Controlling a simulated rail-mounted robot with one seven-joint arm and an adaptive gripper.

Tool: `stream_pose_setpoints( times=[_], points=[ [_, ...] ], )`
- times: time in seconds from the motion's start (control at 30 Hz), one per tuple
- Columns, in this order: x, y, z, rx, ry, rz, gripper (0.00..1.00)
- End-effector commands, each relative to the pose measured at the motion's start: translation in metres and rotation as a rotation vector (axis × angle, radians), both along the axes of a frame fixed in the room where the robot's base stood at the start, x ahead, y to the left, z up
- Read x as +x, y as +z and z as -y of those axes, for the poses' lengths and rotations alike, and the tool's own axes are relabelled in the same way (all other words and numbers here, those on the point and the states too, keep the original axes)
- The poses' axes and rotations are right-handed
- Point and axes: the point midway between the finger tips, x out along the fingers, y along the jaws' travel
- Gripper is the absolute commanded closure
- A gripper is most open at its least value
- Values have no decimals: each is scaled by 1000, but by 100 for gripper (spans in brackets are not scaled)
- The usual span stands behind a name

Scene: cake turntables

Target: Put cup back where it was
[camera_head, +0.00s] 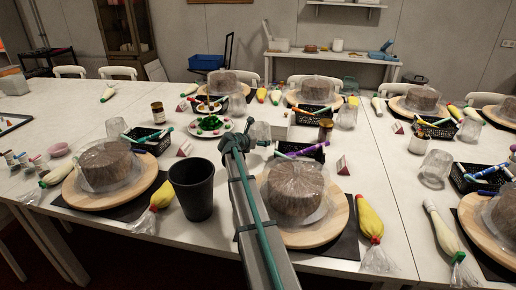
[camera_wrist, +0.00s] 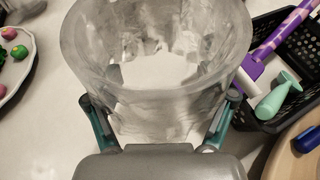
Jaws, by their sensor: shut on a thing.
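A clear, faceted plastic cup (camera_wrist: 160,95) fills the middle of the wrist view, its wide rim toward the camera. My gripper (camera_wrist: 160,128) has one teal-and-dark finger on each side of it and is shut on it. In the head view the cup (camera_head: 260,132) shows just beyond my gripper (camera_head: 247,143), partly hidden by my arm. It looks upright, over the white table (camera_head: 238,107) between a plate and a black basket. I cannot tell whether its base touches the table.
The plate (camera_head: 210,127) with green and red pieces is left of the cup. A dark tumbler (camera_head: 193,190) and wrapped cakes on wooden turntables stand nearer. An amber jar (camera_head: 325,130) is farther right.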

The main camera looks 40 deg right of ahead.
Motion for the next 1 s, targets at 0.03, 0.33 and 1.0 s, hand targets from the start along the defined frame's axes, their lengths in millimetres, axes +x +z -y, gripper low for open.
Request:
stream_pose_setpoints(
  times=[0.03, 0.33, 1.0],
  points=[
    [2, -2, 1, -1, 0, -1, 64],
    [10, -26, 3, -1, 1, -2, 64],
    [10, -45, 3, 0, 1, 0, 0]
  ],
)
